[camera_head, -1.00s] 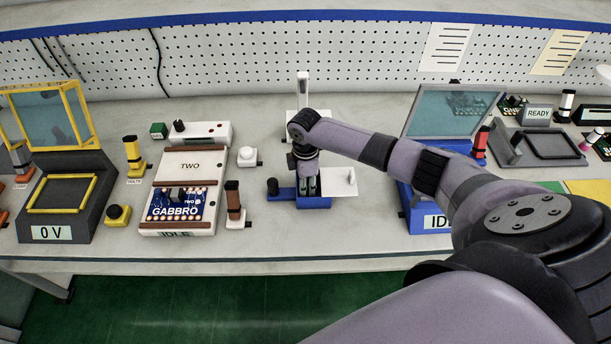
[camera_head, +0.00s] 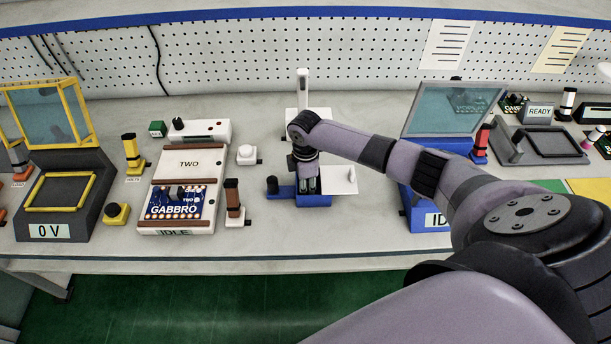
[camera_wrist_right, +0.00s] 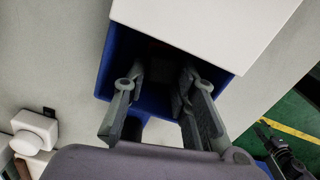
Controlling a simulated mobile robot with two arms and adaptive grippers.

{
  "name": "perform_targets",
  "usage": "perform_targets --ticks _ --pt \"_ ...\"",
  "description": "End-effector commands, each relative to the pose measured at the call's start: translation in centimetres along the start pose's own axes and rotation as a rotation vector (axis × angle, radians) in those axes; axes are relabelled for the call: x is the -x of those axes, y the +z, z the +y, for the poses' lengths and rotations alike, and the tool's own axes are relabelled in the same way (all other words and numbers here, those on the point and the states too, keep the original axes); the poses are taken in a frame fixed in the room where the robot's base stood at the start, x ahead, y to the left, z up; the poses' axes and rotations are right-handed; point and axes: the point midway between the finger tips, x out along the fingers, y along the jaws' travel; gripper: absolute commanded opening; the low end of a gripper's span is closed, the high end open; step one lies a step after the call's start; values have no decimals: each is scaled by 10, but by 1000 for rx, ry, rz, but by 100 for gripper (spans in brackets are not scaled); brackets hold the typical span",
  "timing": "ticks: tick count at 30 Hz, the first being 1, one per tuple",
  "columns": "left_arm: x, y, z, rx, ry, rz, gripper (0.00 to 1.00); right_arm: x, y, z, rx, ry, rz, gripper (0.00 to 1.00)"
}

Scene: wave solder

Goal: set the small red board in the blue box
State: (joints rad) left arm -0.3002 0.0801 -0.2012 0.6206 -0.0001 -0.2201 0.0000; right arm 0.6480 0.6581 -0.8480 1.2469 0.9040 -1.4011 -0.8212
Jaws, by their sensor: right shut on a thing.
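A small blue box (camera_head: 314,202) stands mid-bench, with a white plate (camera_head: 341,181) at its right side. My right gripper (camera_head: 312,186) points down into the box from above. In the right wrist view, the blue wall (camera_wrist_right: 112,62) and the white plate (camera_wrist_right: 215,28) are close around my right gripper (camera_wrist_right: 163,78). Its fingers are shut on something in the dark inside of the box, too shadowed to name. The small red board cannot be made out in any view. My left gripper is out of view.
A white station (camera_head: 180,228) with a blue GABBRO board (camera_head: 172,206) stands left of the box, with a brown-topped switch (camera_head: 234,205) between. A blue station with a raised clear screen (camera_head: 447,110) is close on the right. Bare bench (camera_head: 270,235) lies in front.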

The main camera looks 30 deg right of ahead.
Motion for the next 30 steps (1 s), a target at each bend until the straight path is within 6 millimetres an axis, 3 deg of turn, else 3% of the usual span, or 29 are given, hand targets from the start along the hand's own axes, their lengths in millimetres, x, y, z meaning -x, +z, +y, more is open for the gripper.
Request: perform_targets --ticks 10,11,18,21,30 --pt "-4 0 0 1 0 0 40 -6 0 0 0 0 0 7" --pt "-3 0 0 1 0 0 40 -5 0 0 0 0 0 27" --pt "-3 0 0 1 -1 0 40 -5 0 0 0 0 0 43" --pt "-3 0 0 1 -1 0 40 -5 0 0 0 0 0 49" --pt "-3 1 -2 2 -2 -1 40 -5 0 0 0 0 0 49"
